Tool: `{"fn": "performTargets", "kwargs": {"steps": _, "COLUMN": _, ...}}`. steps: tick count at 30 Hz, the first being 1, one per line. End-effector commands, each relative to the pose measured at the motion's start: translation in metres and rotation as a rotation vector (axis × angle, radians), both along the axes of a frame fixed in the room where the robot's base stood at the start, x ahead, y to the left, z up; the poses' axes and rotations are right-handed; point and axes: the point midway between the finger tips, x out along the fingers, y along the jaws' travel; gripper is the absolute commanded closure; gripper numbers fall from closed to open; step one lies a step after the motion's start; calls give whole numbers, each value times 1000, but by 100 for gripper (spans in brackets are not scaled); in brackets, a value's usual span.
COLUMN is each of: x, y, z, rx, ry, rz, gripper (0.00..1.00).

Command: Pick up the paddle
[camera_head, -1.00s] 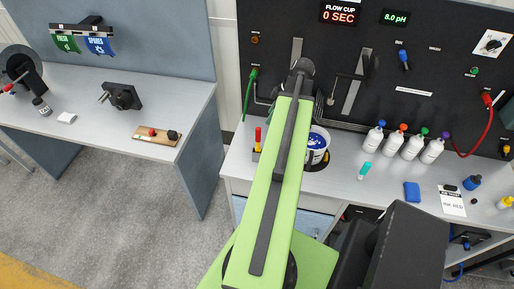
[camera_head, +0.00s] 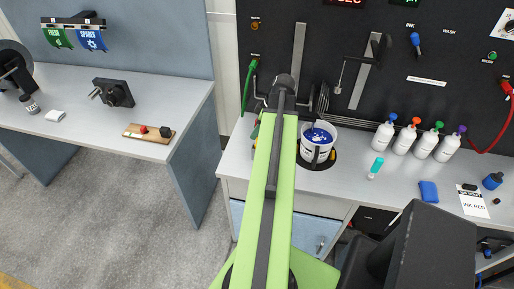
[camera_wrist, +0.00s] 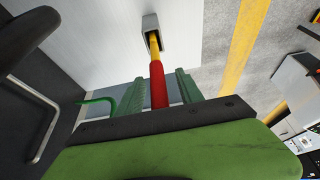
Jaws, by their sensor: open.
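In the wrist view, a red-and-yellow stick (camera_wrist: 158,84), which looks like the paddle's handle, stands in a small grey holder (camera_wrist: 151,24) on the light bench top. Its red part lies between the two green fingers of my gripper (camera_wrist: 158,92). The fingers are apart, with a gap visible on each side of the stick, so my gripper is open around it and not closed on it. In the head view my arm covers the stick and my gripper. The stick's lower end is hidden in the holder.
A white bucket (camera_head: 318,140) with blue contents stands right of my arm on the bench (camera_head: 345,185). Several capped bottles (camera_head: 405,140) stand farther right. A green hose (camera_head: 250,85) hangs at the panel's left edge. A side table (camera_head: 75,120) stands left across a floor gap.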

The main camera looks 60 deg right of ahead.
Motion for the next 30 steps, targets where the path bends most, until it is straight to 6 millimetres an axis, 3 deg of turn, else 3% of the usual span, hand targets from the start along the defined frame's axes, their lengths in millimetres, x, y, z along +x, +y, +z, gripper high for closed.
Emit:
{"fn": "performTargets", "kwargs": {"steps": 1, "x": 2, "y": 0, "z": -10, "rx": 0, "ry": 0, "rz": 0, "gripper": 56}}
{"fn": "performTargets", "kwargs": {"steps": 7, "x": 2, "y": 1, "z": -5, "rx": 0, "ry": 0, "rz": -1, "gripper": 56}}
{"fn": "performTargets", "kwargs": {"steps": 18, "x": 2, "y": 1, "z": -5, "rx": 0, "ry": 0, "rz": 0, "gripper": 100}}
{"fn": "performTargets", "kwargs": {"steps": 30, "x": 3, "y": 1, "z": -3, "rx": 1, "ry": 0, "rz": 0, "gripper": 100}}
